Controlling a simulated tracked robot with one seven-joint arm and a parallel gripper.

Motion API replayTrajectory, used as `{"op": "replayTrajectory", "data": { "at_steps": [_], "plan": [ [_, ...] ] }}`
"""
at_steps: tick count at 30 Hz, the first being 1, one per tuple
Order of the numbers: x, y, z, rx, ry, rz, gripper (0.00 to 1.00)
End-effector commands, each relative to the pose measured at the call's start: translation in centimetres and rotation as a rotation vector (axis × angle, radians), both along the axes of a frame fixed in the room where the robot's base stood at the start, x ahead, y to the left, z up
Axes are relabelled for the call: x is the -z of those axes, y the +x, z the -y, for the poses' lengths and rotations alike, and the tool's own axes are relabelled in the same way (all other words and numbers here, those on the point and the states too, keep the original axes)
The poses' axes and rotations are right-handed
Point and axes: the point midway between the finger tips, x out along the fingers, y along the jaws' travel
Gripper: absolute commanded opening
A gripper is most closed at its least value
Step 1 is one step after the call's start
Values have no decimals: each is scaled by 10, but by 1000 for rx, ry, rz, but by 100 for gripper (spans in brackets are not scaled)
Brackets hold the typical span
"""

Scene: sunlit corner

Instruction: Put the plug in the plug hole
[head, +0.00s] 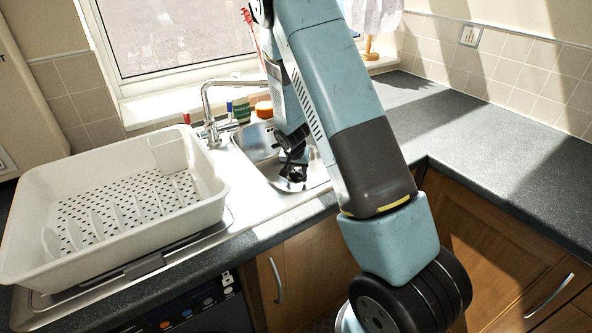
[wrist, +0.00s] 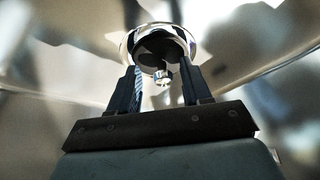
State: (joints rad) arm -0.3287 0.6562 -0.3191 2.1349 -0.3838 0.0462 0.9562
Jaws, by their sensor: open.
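My gripper (head: 292,172) reaches down into the metal sink (head: 258,150), close to its floor. In the wrist view its two fingers (wrist: 160,82) stand apart, one on each side of a small shiny metal fitting. This fitting seems to belong to the dark plug (wrist: 152,50), which shows against the chrome ring of the plug hole (wrist: 128,42). The fingers do not visibly pinch it. I cannot tell whether the plug sits in the hole or only over it. In the head view my gripper and arm hide the plug and the hole.
The tap (head: 207,105) stands at the back left of the sink. A white dish rack (head: 215,203) fills the drainer on the left. Small bottles and an orange sponge (head: 264,109) stand behind the sink. The dark worktop (head: 480,130) on the right is clear.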

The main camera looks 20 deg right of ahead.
Motion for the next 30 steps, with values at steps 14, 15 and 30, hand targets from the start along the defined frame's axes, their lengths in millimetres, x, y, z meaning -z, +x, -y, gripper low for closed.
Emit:
{"op": "replayTrajectory", "data": {
  "at_steps": [14, 15, 30],
  "plan": [
    [-57, -20, -11, -1, 0, 4, 48],
    [-63, -22, -12, -1, 1, 3, 48],
    [-110, -40, -21, 0, 0, 0, 48]
  ]
}}
